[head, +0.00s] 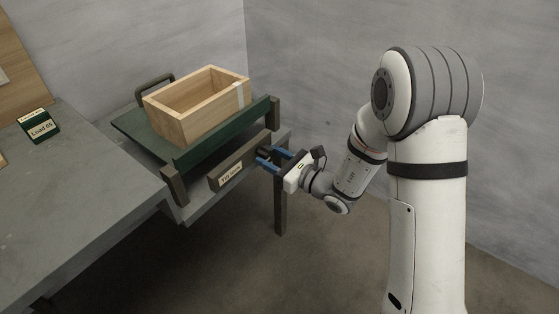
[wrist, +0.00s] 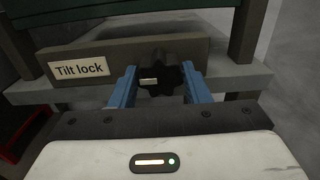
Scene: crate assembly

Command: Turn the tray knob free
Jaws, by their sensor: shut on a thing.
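The tray knob (wrist: 160,72) is a black lobed knob on a dark bar, to the right of a "Tilt lock" label (wrist: 79,70). My gripper (wrist: 160,85) has its two blue fingers on either side of the knob, shut on it. In the head view my gripper (head: 268,157) reaches the bar from the right, and the knob is mostly hidden between the fingers. The green tray (head: 205,150) lies above the bar and carries an open wooden crate (head: 218,119).
A grey table (head: 75,200) stands at the left with a green box labelled "Load 65" (head: 39,126). A dark handle (head: 154,87) rises behind the crate. Dark posts (head: 280,205) stand by the tray. The floor at the lower middle is clear.

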